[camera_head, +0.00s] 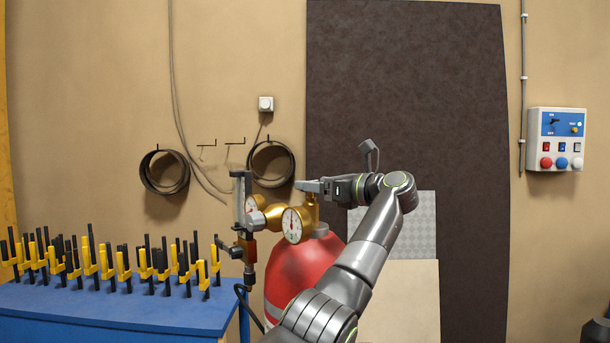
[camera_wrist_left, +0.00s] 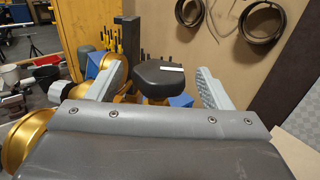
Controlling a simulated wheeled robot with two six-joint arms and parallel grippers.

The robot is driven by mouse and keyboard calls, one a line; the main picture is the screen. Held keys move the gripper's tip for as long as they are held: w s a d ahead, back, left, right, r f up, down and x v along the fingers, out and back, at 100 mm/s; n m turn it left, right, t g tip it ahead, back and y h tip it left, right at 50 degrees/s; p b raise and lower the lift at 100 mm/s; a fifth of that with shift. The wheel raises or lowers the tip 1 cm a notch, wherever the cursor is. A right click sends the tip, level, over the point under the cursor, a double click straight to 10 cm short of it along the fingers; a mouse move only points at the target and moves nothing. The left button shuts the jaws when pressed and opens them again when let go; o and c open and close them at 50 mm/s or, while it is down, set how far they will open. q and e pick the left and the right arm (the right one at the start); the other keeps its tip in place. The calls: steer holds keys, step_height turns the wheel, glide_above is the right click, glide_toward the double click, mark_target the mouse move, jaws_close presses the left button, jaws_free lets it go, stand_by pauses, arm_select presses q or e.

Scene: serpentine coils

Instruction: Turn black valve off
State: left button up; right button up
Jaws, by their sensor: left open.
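The black valve is a dark angular knob (camera_wrist_left: 158,76) with a small white mark on top, seen in the left wrist view. It sits on the brass regulator (camera_head: 312,212) of a red gas cylinder (camera_head: 305,268). In the head view I cannot make out the knob behind my fingers. My left gripper (camera_head: 306,186) is open at the top of the brass fitting. In the left wrist view its grey fingers stand on both sides of the knob, with visible gaps. My right gripper is not in view.
A round gauge (camera_head: 292,225) and an upright flow meter (camera_head: 241,198) stand left of the fitting, close to my left gripper. A blue table (camera_head: 120,308) with several yellow-black clamps is at the left. A control box (camera_head: 556,139) hangs on the right wall.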

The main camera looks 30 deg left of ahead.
arm_select(q)
steer(key=a, duration=0.1)
steer(key=a+p, duration=0.1)
steer(key=a, duration=0.2)
steer(key=shift+w+a, duration=0.15)
steer(key=shift+w, duration=0.1)
steer(key=shift+c, duration=0.3)
steer(key=c, duration=0.9)
steer(key=shift+f+t+b, duration=0.15)
steer(key=shift+t+b, duration=0.2)
steer(key=shift+t, duration=0.05)
steer(key=m+t+b, duration=0.1)
steer(key=b, duration=0.1)
steer(key=m+t+h+b, duration=0.1)
steer(key=t+b, duration=0.1)
steer(key=m+t+b, duration=0.1)
steer(key=t+b, duration=0.1)
steer(key=shift+w+m+h, duration=0.25)
steer(key=shift+m+h, duration=0.05)
steer(key=shift+w+d+m+t+h+b, duration=0.1)
steer(key=shift+m+t+h+b, duration=0.35)
steer(key=shift+m+t+b, duration=0.25)
steer(key=shift+w+d+m+t+h+b, duration=0.1)
steer(key=shift+m+t+h+b, duration=0.35)
steer(key=shift+t, duration=0.35)
steer(key=shift+r, duration=0.2)
